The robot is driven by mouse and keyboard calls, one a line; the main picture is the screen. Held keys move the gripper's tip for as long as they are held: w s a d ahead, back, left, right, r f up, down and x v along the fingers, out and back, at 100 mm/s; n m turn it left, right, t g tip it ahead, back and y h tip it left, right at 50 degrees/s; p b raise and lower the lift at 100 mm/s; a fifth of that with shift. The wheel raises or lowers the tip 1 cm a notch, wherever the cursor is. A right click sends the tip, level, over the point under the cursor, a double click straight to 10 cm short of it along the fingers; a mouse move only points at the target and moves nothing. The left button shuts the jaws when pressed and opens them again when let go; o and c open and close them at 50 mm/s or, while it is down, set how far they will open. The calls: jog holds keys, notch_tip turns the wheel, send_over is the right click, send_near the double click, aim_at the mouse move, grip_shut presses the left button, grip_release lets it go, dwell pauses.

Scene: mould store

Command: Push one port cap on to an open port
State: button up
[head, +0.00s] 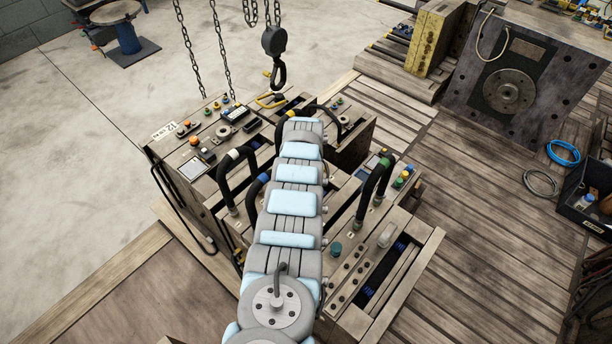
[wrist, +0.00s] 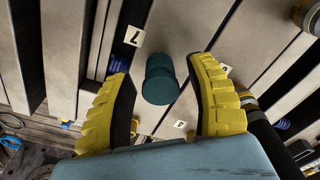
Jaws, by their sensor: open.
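A dark teal cap (wrist: 160,82) stands between the yellow fingers of my gripper (wrist: 160,72) in the wrist view. The fingers are spread, with a gap on both sides of the cap. Below it is the slatted top of a mould block (wrist: 225,35) with small number tags, one reading 7 (wrist: 134,36). A teal cap (head: 335,249) also shows in the head view, right of my arm; I cannot tell if it is the same one. My arm hides the gripper in the head view. I cannot make out an open port.
Black hoses (head: 374,184) loop up from the mould blocks; one with orange bands (wrist: 262,125) is close to the right finger. A pale cylinder (head: 386,236) stands on the front block. A hook (head: 275,45) hangs on chains behind. The plank floor (head: 470,225) at right is mostly clear.

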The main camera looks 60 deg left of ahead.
jog(key=shift+r, duration=0.15)
notch_tip(320, 180, up, 12)
jog(key=shift+s+d, duration=0.15)
jog(key=shift+d, duration=0.2)
dwell(0.4)
jog(key=shift+f, duration=0.2)
dwell(0.4)
